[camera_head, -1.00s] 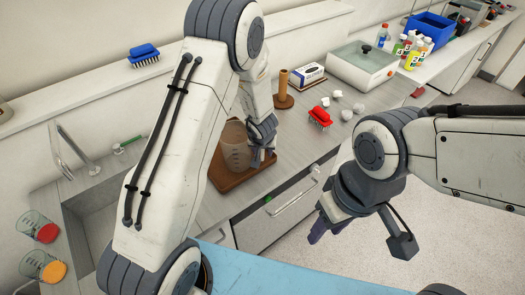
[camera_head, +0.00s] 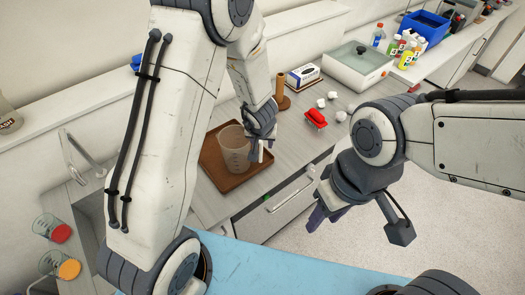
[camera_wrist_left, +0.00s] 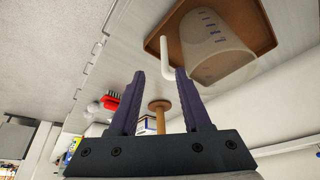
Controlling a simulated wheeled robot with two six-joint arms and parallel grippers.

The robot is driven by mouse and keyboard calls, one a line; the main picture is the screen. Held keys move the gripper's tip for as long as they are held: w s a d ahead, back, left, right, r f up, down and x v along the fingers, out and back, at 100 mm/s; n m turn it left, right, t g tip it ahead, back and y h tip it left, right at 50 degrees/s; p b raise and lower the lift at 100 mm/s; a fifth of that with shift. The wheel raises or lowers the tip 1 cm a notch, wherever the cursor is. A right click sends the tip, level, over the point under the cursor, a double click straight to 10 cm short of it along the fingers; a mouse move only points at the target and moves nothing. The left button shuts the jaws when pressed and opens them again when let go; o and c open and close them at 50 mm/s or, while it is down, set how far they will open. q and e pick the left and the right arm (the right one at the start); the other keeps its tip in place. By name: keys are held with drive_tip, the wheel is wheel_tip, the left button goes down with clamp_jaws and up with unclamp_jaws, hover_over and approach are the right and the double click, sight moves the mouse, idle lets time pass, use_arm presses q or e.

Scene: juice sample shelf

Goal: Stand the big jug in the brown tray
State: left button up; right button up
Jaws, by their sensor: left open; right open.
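The big jug (camera_head: 233,152) is clear plastic and stands upright in the brown tray (camera_head: 222,183) on the counter. In the left wrist view the jug (camera_wrist_left: 212,45) shows blue marks on its side, and its pale handle (camera_wrist_left: 166,58) points toward my gripper, just beyond the fingertips. The tray (camera_wrist_left: 262,38) lies beneath it. My left gripper (camera_head: 260,153) is open beside the jug, on its handle side; its fingers (camera_wrist_left: 160,75) hold nothing. Whether a finger touches the handle I cannot tell. My right gripper (camera_head: 318,212) is open and empty, off the counter's front.
A sink is at left, beside two beakers with red (camera_head: 62,233) and orange (camera_head: 69,269) contents.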

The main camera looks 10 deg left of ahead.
use_arm(q)
drive_tip(key=s+d+r+m+g+h, duration=0.2)
drive_tip(key=s+d+r+m+h, duration=0.3)
drive_tip(key=s+d+r, duration=0.9)
drive_tip(key=s+a+r+m+g+y, duration=0.1)
drive_tip(key=s+a, duration=0.1)
drive_tip(key=s, duration=0.5)
drive_tip(key=s+a+r+m+g+y, duration=0.1)
drive_tip(key=s+a+m+y, duration=0.1)
drive_tip(key=s, duration=0.4)
drive_tip(key=shift+s+a+r+m, duration=0.3)
drive_tip(key=shift+s+a, duration=0.05)
drive_tip(key=shift+a, duration=0.3)
wheel_tip(320, 180, down, 13)
drive_tip(key=b, duration=1.2)
drive_tip(key=shift+r+b, duration=0.2)
drive_tip(key=shift+b, duration=0.15)
